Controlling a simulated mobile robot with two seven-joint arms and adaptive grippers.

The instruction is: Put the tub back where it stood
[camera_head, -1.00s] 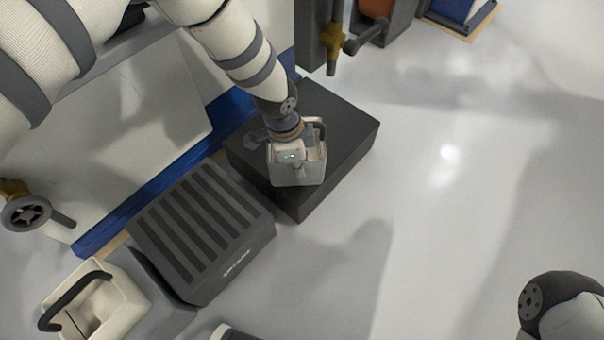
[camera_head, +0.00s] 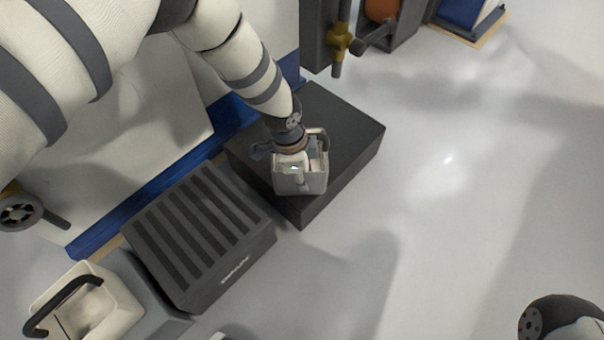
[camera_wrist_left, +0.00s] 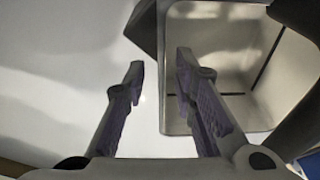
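A small pale grey tub (camera_head: 302,186) with a dark handle stands upright on the black block (camera_head: 345,150) in the head view, near its front edge. My left gripper (camera_head: 293,172) reaches down at the tub's left side, partly hiding it. In the left wrist view the tub (camera_wrist_left: 225,62) fills the upper right. The left gripper's fingers (camera_wrist_left: 160,60) are apart there, one over the tub's inside and one outside, with the tub's wall between them. Whether a finger touches the wall cannot be told. My right gripper is out of view.
A dark ribbed box (camera_head: 200,235) stands left of the block. A cream tub (camera_head: 112,310) with a black handle stands at lower left. A yellow-and-grey valve fitting (camera_head: 340,42) hangs behind the block. The floor (camera_head: 460,220) to the right is clear.

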